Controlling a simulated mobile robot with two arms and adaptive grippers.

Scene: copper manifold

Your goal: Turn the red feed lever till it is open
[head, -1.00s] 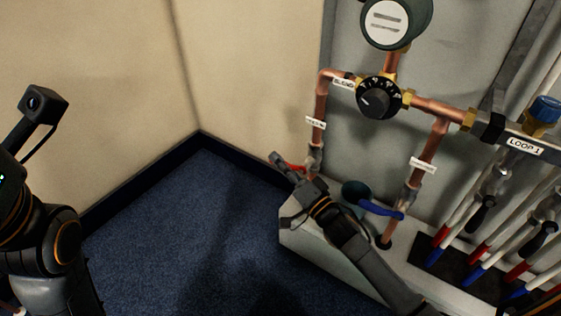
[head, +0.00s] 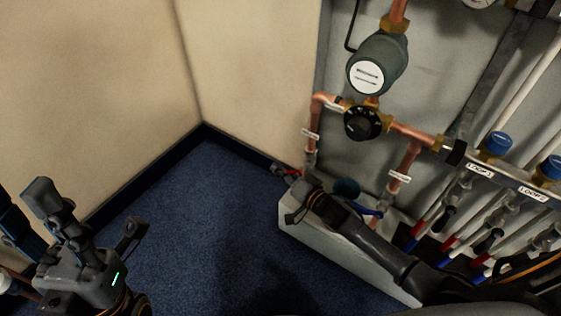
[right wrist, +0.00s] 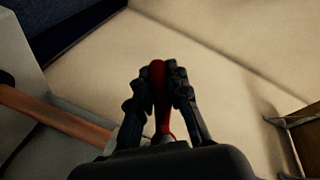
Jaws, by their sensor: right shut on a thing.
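The red feed lever (right wrist: 157,100) stands between the two dark fingers of my right gripper (right wrist: 157,78) in the right wrist view, and the fingers are shut on it. My left gripper (head: 62,212) is at the lower left, over the floor and far from the lever.
A blue-handled valve (head: 367,209) sits on the copper pipe to the right, close to my right forearm. A black dial (head: 363,123) and a round gauge (head: 368,77) are above. White pipes with red and blue ends stand at the right. The blue floor (head: 205,225) is clear.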

